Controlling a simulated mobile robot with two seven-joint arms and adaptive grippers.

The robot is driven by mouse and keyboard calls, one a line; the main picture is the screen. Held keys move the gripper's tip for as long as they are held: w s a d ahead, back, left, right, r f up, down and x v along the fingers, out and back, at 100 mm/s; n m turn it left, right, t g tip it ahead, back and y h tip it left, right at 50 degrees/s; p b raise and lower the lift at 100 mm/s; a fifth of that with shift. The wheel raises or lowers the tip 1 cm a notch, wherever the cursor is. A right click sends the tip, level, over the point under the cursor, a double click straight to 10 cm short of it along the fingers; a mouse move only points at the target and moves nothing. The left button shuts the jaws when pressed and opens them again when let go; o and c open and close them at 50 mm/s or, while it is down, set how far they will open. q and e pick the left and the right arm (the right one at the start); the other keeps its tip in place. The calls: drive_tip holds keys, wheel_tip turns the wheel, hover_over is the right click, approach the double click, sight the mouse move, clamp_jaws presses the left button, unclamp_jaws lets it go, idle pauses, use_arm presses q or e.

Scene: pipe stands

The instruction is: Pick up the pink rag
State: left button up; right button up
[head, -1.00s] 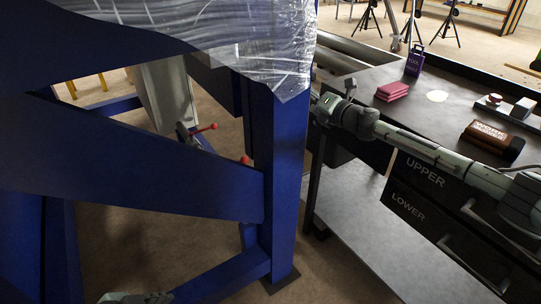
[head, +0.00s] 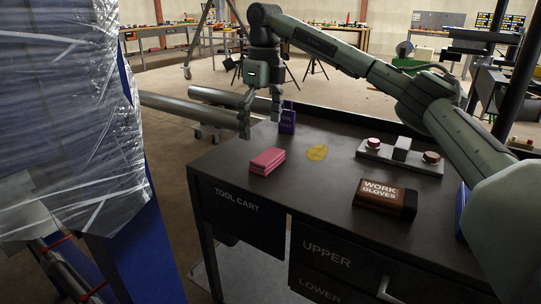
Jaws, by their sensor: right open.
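The pink rag (head: 267,160) lies folded on the dark top of the tool cart (head: 310,205), near its left edge. My right gripper (head: 259,118) hangs from the arm that comes in from the right. It points down with its two fingers spread, above and a little behind the rag in the picture. It is empty and does not appear to touch the rag. My left gripper is not in view.
A purple tool box (head: 287,121) stands behind the rag, close to my right gripper. A yellow patch (head: 317,152), a brown work gloves box (head: 384,198) and a grey holder (head: 400,157) are to the right. A plastic-wrapped blue stand (head: 65,120) fills the left.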

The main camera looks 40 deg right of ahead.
sight(268, 155)
drive_tip(key=shift+h, duration=0.3)
drive_tip(key=f, duration=0.4)
drive_tip(key=s+d+f, duration=0.1)
drive_tip(key=f, duration=0.1)
drive_tip(key=shift+f, duration=0.7)
drive_tip(key=c, duration=0.9)
